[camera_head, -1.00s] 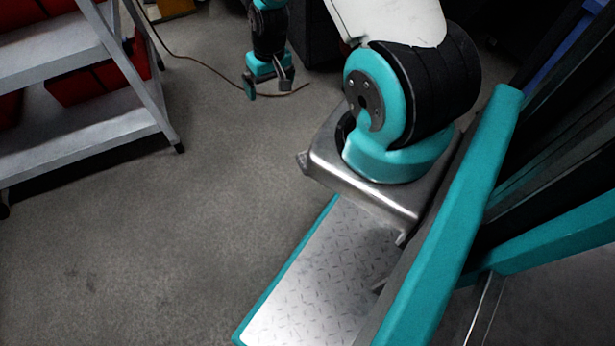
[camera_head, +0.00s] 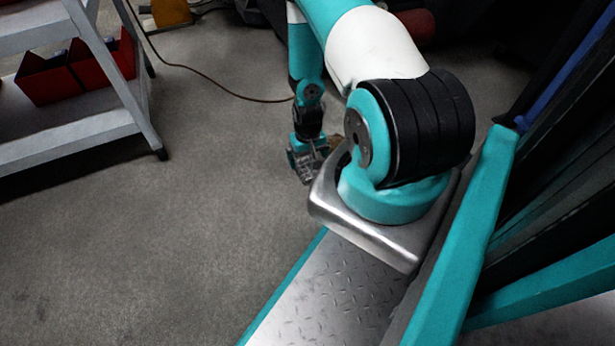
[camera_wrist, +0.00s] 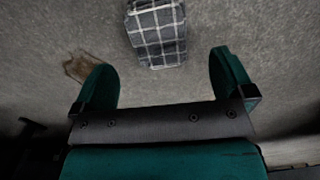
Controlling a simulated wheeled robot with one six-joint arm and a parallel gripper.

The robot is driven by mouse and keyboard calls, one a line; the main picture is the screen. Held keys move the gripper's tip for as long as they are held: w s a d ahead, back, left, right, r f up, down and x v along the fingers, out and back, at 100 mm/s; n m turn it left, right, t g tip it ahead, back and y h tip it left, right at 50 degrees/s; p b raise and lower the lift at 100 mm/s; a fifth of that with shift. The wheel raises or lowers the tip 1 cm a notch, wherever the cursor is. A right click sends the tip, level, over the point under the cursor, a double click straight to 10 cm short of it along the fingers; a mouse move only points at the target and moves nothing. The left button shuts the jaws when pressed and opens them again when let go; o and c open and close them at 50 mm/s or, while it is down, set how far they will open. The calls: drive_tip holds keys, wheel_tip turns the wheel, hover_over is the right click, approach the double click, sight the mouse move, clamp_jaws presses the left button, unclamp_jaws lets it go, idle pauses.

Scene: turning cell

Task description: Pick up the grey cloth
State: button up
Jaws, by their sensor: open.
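The grey cloth (camera_wrist: 156,34), dark with a white check pattern, lies on the floor at the top middle of the wrist view. Its upper end is cut off by the picture edge. My gripper (camera_wrist: 165,78) is open and empty, with one teal finger on each side of the picture. The cloth lies beyond the fingertips, roughly in line with the gap between them. In the head view my gripper (camera_head: 308,160) hangs low over the floor, left of my arm's base. I cannot make out the cloth in that view.
A grey shelf rack (camera_head: 75,130) with red bins (camera_head: 75,72) stands at the upper left of the head view. A thin brown cable (camera_head: 205,78) runs over the floor. A brown patch (camera_wrist: 82,68) lies left of the cloth.

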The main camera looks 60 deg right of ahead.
sight(308, 167)
drive_tip(key=shift+w+d+f+b, duration=0.1)
drive_tip(key=shift+f+b, duration=2.55)
drive_tip(key=shift+f, duration=0.65)
drive_tip(key=shift+r, duration=0.1)
drive_tip(key=c, duration=1.1)
wheel_tip(308, 167, up, 20)
drive_tip(key=p, duration=1.2)
